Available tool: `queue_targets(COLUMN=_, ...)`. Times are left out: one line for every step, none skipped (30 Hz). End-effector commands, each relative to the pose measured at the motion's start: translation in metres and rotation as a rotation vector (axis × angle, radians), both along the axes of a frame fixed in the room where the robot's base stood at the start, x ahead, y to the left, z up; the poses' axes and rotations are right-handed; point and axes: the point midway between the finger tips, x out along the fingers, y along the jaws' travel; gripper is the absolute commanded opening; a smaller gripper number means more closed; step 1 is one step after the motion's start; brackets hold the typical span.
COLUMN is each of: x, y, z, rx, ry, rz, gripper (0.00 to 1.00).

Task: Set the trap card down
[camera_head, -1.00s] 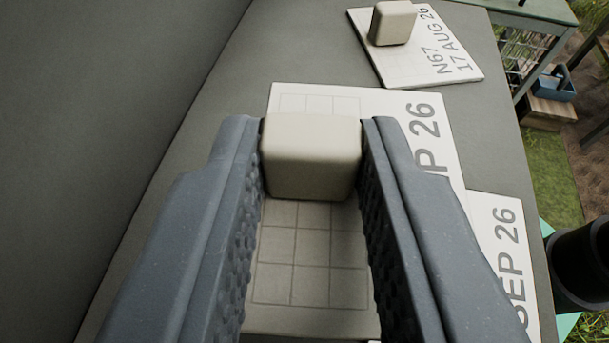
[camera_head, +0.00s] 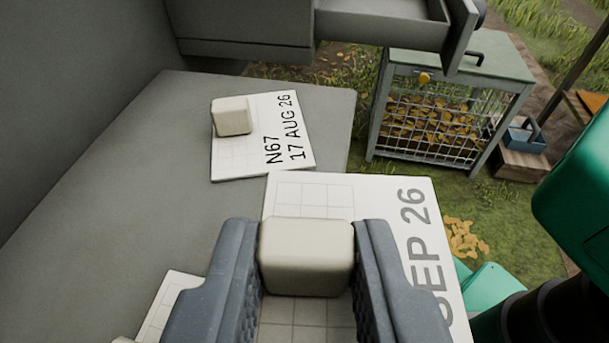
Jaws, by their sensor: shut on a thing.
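My gripper (camera_head: 306,240) is shut on the cream block (camera_head: 306,262) that stands up from a white trap card (camera_head: 390,200). The card has a printed grid and large grey lettering that ends in "SEP 26"; my fingers hide part of it. The held card overhangs the right edge of the grey surface (camera_head: 90,200) in the picture. A second card (camera_head: 230,165), marked "N67 17 AUG 26", lies on that surface beyond my gripper, with its own cream block (camera_head: 232,116). A third card (camera_head: 170,300) shows partly at lower left, behind my left finger.
A green-grey wire-mesh cabinet (camera_head: 430,125) holding yellow leaves stands on the grass beyond. A grey tray (camera_head: 380,15) juts in at the top. A blue tote (camera_head: 525,138) sits on a wooden crate (camera_head: 522,165). The grey surface is bare left of the N67 card.

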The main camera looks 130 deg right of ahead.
Motion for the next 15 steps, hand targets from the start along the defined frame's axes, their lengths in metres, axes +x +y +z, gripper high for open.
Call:
queue_targets(x=0.005, y=-0.001, z=0.001, rx=-0.001, ry=-0.001, rz=0.019, gripper=0.02)
queue_targets(x=0.009, y=-0.002, z=0.002, rx=-0.002, ry=-0.002, rz=0.036, gripper=0.02)
queue_targets(x=0.018, y=-0.003, z=0.004, rx=-0.003, ry=-0.002, rz=0.069, gripper=0.02)
queue_targets(x=0.025, y=-0.005, z=0.007, rx=-0.003, ry=-0.002, rz=0.101, gripper=0.02)
queue_targets(x=0.034, y=-0.006, z=0.010, rx=-0.003, ry=-0.001, rz=0.136, gripper=0.02)
queue_targets(x=0.049, y=-0.007, z=0.015, rx=-0.005, ry=-0.001, rz=0.194, gripper=0.02)
queue_targets(x=0.062, y=-0.008, z=0.020, rx=-0.005, ry=-0.003, rz=0.246, gripper=0.02)
queue_targets(x=0.075, y=-0.008, z=0.024, rx=-0.004, ry=-0.003, rz=0.299, gripper=0.02)
queue_targets(x=0.093, y=-0.006, z=0.033, rx=-0.006, ry=-0.002, rz=0.373, gripper=0.02)
queue_targets(x=0.107, y=-0.004, z=0.039, rx=-0.005, ry=-0.004, rz=0.433, gripper=0.02)
queue_targets(x=0.121, y=-0.002, z=0.046, rx=-0.004, ry=-0.004, rz=0.494, gripper=0.02)
queue_targets(x=0.138, y=0.003, z=0.056, rx=-0.007, ry=-0.003, rz=0.572, gripper=0.02)
queue_targets(x=0.151, y=0.008, z=0.062, rx=-0.005, ry=-0.004, rz=0.633, gripper=0.02)
queue_targets(x=0.163, y=0.014, z=0.070, rx=-0.007, ry=-0.002, rz=0.694, gripper=0.02)
queue_targets(x=0.180, y=0.022, z=0.080, rx=-0.006, ry=-0.003, rz=0.778, gripper=0.02)
